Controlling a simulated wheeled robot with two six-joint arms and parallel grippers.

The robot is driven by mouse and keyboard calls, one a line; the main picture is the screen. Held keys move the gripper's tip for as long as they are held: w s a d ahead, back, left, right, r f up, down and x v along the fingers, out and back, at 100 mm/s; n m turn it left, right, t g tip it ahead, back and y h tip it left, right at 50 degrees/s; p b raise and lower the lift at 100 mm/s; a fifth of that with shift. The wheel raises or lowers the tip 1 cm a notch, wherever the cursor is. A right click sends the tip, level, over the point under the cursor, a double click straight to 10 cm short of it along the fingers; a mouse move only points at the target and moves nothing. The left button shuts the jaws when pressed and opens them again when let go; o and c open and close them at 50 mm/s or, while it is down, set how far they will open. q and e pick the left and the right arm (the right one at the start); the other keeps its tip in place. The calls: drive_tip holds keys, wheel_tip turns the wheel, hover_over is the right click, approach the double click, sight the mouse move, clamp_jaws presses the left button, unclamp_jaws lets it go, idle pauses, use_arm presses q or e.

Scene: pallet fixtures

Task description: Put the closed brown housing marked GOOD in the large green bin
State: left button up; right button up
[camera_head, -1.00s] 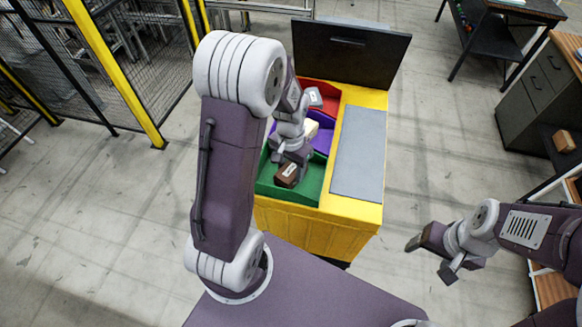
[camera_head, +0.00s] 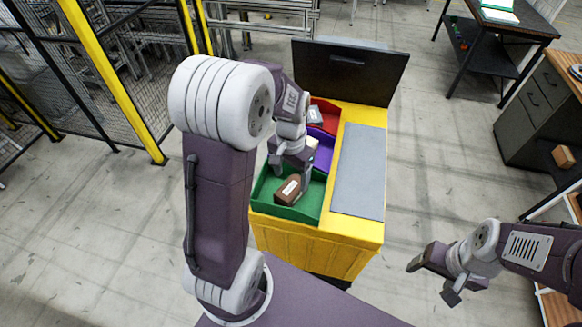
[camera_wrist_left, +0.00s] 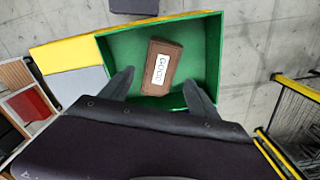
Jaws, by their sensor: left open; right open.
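The closed brown housing (camera_head: 288,189) lies in the large green bin (camera_head: 262,205) at the near end of the yellow cart. In the left wrist view the housing (camera_wrist_left: 162,67) shows a white label reading GOOD and rests on the floor of the green bin (camera_wrist_left: 122,46). My left gripper (camera_head: 290,170) is open and empty above the housing; its two fingers (camera_wrist_left: 158,90) show apart in the left wrist view, with the housing beyond them. My right gripper (camera_head: 432,275) is open and empty, off to the right of the cart above the floor.
A purple bin (camera_head: 324,150) and a red bin (camera_head: 327,112) stand behind the green one on the yellow cart (camera_head: 318,243). A grey panel (camera_head: 358,170) covers the cart's right side. A brown box (camera_head: 563,156) sits on the bench at right. Bare floor surrounds the cart.

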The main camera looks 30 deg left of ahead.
sight(291, 187)
use_arm(q)
wheel_tip(291, 187, up, 7)
drive_tip(key=shift+f, duration=0.15)
drive_tip(key=shift+s, duration=0.1)
idle(0.3)
